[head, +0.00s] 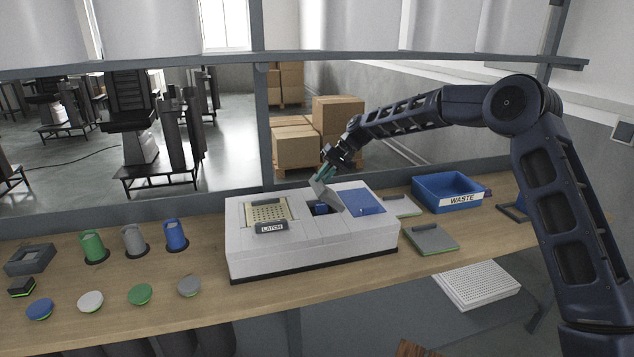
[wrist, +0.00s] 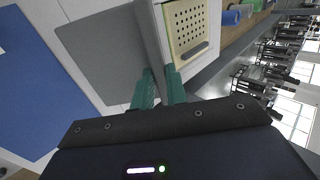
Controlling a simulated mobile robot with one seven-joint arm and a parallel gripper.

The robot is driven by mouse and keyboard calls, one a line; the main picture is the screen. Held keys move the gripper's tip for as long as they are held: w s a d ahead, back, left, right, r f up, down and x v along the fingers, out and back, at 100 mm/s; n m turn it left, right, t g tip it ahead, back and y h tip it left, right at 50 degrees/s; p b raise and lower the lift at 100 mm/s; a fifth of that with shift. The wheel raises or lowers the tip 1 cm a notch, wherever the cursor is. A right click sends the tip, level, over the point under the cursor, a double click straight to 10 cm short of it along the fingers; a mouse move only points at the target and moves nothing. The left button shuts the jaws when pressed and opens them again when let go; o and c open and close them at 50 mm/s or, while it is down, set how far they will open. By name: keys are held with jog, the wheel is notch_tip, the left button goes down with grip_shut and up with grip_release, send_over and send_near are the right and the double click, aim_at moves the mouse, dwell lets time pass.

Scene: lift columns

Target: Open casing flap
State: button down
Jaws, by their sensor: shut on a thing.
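The white casing (head: 310,251) stands on the wooden bench. Its grey casing flap (head: 328,197) is tilted up steeply over a dark opening that holds a blue part (head: 319,209). My gripper (head: 322,176) is at the upper edge of the flap, with its green fingers shut on it. In the wrist view the flap (wrist: 100,58) is a broad grey plate, and the fingers of my gripper (wrist: 160,86) close at its edge. The exact contact is partly hidden by the fingers.
A perforated beige panel with a "LATCH" handle (head: 271,227) lies left of the opening, a blue panel (head: 362,201) right of it. The blue WASTE bin (head: 448,193) and grey-green plates (head: 431,239) are at the right. Cylinders (head: 134,240) and round caps (head: 140,294) stand left.

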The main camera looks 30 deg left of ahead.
jog(key=w+d+g+y, duration=0.2)
jog(key=w+d, duration=0.1)
jog(key=shift+r+g+y, duration=0.4)
jog(key=w+d+g+y, duration=0.1)
jog(key=w+d+f+g+y, duration=0.1)
jog(key=w+d, duration=0.1)
jog(key=w+d+g+y, duration=0.1)
jog(key=d+g+y, duration=0.1)
jog(key=shift+w+f, duration=0.35)
jog(key=shift+f, duration=0.2)
jog(key=c, duration=1.4)
grip_release()
jog(key=shift+a, duration=0.1)
